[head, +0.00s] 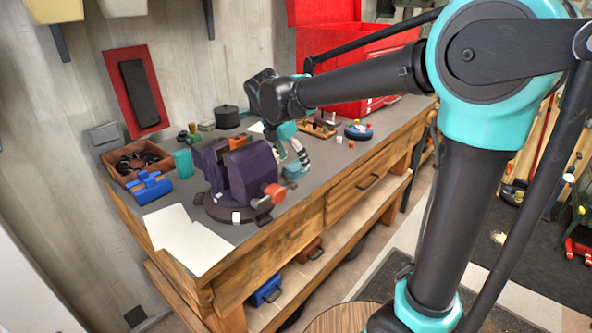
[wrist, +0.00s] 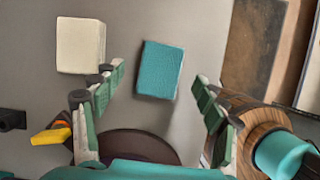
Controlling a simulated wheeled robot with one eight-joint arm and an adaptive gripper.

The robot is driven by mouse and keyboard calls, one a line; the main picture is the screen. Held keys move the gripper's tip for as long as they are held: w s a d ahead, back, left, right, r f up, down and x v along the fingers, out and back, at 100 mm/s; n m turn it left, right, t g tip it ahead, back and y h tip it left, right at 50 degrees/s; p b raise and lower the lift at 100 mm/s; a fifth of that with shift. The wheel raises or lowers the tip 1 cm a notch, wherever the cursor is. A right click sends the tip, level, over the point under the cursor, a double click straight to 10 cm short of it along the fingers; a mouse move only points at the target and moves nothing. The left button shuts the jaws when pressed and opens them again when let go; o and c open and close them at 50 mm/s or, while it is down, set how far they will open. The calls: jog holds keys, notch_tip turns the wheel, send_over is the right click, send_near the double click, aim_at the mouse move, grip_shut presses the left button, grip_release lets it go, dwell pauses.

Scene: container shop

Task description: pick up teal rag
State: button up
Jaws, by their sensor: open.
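The teal rag (wrist: 160,70) looks like a small folded block. It lies on the grey bench top, framed between and a little beyond my fingertips in the wrist view. In the head view the rag (head: 292,172) shows just right of the purple vise, near the bench's front edge, partly hidden by my fingers. My gripper (head: 292,152) points down above it, and its spread fingers also show in the wrist view (wrist: 160,82). The gripper is open and holds nothing. I cannot tell the exact gap between fingertips and rag.
The purple vise (head: 246,178) stands close on the left. A cream block (wrist: 80,45) lies left of the rag. Another teal block (head: 183,164), a blue object (head: 150,188) and a wooden tray (head: 118,173) are farther left. White sheets (head: 188,240) cover the near corner.

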aim_at(295, 166)
jog(key=shift+x, duration=1.1)
jog(key=c, duration=1.1)
jog(key=shift+c, duration=0.2)
notch_tip(295, 166, up, 20)
